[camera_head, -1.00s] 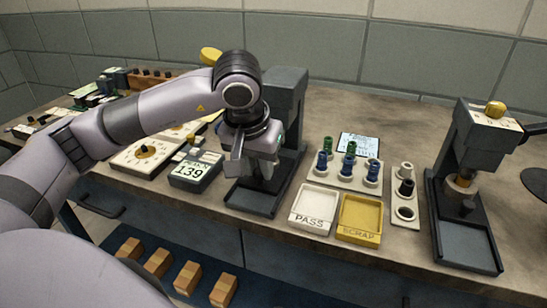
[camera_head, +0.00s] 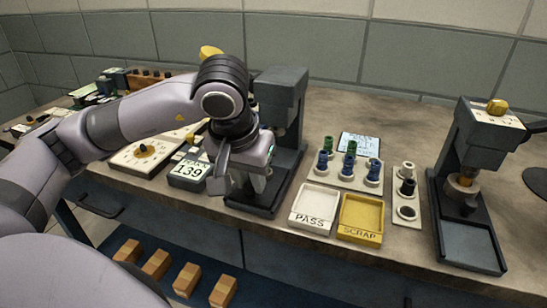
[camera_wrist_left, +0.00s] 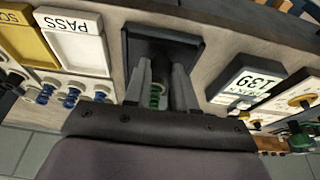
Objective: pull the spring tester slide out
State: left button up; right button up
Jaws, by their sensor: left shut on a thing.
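The spring tester (camera_head: 283,88) is a dark grey press on the bench, left of the trays, with a dark base pan (camera_head: 254,206) at its front. My left gripper (camera_head: 243,186) is low over that pan, in front of the press head, and hides much of the slide. In the left wrist view its two fingers (camera_wrist_left: 161,74) are shut on the dark slide knob (camera_wrist_left: 159,64). A green coiled spring (camera_wrist_left: 154,96) shows between the fingers, behind the knob. Its exact seating on the slide is hidden. My right gripper is out of view.
Left of the tester stands a display reading 139 (camera_head: 187,171). Right of it lie the white PASS tray (camera_head: 314,207) and yellow SCRAP tray (camera_head: 361,214), with a rack of green and blue springs (camera_head: 345,178) behind. A second press (camera_head: 480,140) stands at the far right.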

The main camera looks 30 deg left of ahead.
pick_arm(q)
jog(key=shift+s, duration=0.15)
jog(key=shift+s+d+b, duration=0.2)
jog(key=shift+s+b, duration=0.05)
jog(key=shift+s, duration=0.4)
jog(key=shift+s+d+b, duration=0.15)
jog(key=shift+s+b, duration=0.05)
jog(key=shift+s, duration=0.4)
jog(key=o, duration=1.5)
jog(key=shift+o, duration=0.2)
jog(key=shift+r, duration=0.1)
notch_tip(320, 180, up, 7)
jog(key=p, duration=0.4)
